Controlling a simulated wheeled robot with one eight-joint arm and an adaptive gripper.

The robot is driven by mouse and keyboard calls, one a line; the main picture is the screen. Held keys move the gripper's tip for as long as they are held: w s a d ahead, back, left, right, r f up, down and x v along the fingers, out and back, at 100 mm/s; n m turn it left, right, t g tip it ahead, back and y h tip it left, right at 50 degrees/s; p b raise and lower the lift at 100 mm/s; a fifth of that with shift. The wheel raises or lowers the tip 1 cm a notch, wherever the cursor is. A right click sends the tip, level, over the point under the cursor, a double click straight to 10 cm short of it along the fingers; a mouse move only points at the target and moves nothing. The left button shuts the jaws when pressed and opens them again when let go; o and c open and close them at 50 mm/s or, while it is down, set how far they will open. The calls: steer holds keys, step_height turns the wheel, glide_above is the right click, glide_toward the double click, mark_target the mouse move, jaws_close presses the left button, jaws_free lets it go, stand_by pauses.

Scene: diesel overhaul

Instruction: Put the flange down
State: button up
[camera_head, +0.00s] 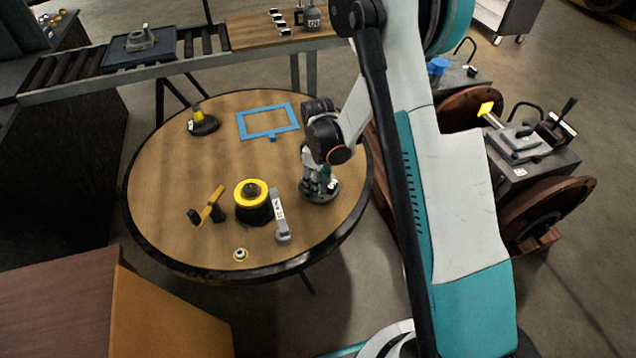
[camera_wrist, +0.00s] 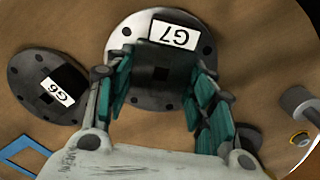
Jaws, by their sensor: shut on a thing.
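The flange is a dark grey round disc with bolt holes, a square centre and a white label reading G7. In the wrist view the flange (camera_wrist: 165,52) lies between the teal fingers of my gripper (camera_wrist: 160,82), which is shut on its raised middle. In the head view the flange (camera_head: 325,194) is under my gripper (camera_head: 317,178), low over the right side of the round wooden table (camera_head: 170,185). I cannot tell whether it touches the tabletop. A second dark disc labelled G6 (camera_wrist: 48,88) lies on the table at the left of the wrist view.
A blue frame (camera_head: 243,126) lies behind the gripper to the left.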

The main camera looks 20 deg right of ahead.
steer(key=shift+f, duration=0.25)
steer(key=shift+f, duration=0.2)
steer(key=o, duration=1.5)
steer(key=shift+o, duration=0.2)
steer(key=shift+r, duration=0.15)
